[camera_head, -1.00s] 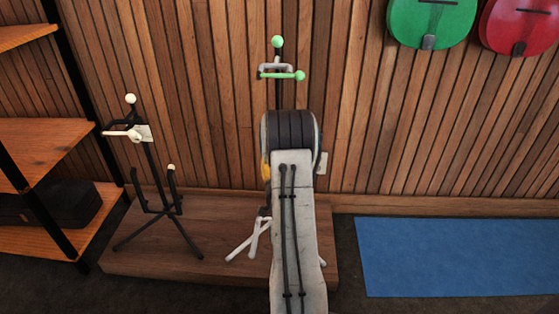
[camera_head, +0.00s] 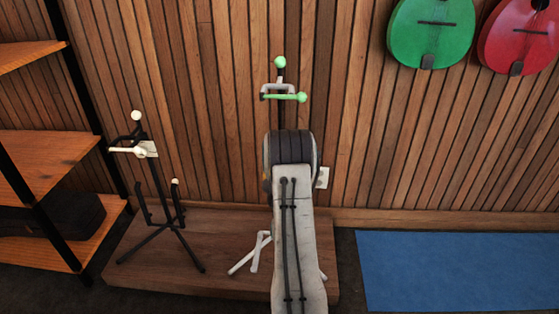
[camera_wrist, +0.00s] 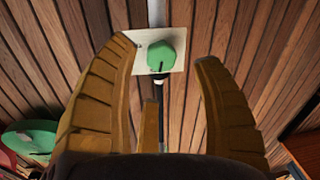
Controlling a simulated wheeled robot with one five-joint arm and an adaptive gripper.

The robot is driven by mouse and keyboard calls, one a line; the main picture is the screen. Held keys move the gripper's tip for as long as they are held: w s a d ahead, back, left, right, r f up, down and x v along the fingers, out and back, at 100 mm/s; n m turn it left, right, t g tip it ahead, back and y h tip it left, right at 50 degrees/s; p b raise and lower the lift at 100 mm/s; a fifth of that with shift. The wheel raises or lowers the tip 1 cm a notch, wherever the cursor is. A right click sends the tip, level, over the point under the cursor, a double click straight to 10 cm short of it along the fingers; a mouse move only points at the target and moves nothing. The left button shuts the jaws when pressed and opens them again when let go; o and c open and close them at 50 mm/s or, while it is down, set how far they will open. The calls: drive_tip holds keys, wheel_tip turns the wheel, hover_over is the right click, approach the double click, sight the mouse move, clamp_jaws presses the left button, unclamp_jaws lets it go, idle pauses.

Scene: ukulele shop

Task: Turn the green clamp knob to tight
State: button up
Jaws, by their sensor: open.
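The green clamp knob (camera_wrist: 161,56) shows in the wrist view, with a dark mark on its face, in front of a cream plate (camera_wrist: 141,62) on a stand's pole. My gripper (camera_wrist: 166,54) is open, its yellow fingers apart on either side of the knob. The left fingertip overlaps the plate's left edge in the picture; I cannot tell how near it is in depth. In the head view my arm hides the knob and my gripper. The stand's top (camera_head: 281,90), with pale green ball ends, rises above my arm.
Another stand (camera_head: 161,220), black with cream ends, stands to the left on the wooden platform (camera_head: 210,235). A shelf (camera_head: 42,145) is at the far left. A green ukulele (camera_head: 432,40) and a red one (camera_head: 520,35) hang on the slatted wall. A blue mat (camera_head: 450,265) lies at right.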

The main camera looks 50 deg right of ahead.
drive_tip(key=shift+b+x, duration=1.2)
drive_tip(key=shift+x, duration=2.05)
drive_tip(key=shift+c, duration=0.4)
drive_tip(key=c, duration=1.1)
drive_tip(key=shift+f, duration=0.1)
